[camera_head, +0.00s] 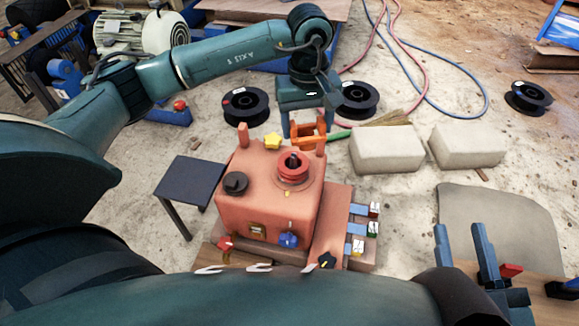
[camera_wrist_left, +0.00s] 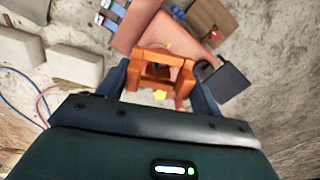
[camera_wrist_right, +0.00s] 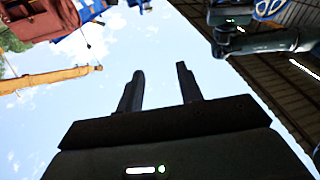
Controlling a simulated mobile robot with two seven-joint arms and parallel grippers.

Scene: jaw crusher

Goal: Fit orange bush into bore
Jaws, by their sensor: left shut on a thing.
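My left gripper (camera_head: 306,128) is shut on an orange open-framed piece (camera_head: 308,141), which I take to be the orange bush; it also shows between the fingers in the left wrist view (camera_wrist_left: 163,72). It hangs just behind the salmon-coloured machine block (camera_head: 262,203). On the block's top is a red ring (camera_head: 293,168) with a dark centre, which may be the bore; I cannot tell its depth. My right gripper (camera_head: 465,245) is open and empty at the lower right. In the right wrist view its fingers (camera_wrist_right: 160,85) point at the sky.
The block carries a black knob (camera_head: 236,183), a yellow star-shaped knob (camera_head: 272,141) and upright posts. A dark small table (camera_head: 189,181) stands left. Pale stone blocks (camera_head: 386,149) and black spools (camera_head: 245,106) lie behind. Hoses cross the floor at the back.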

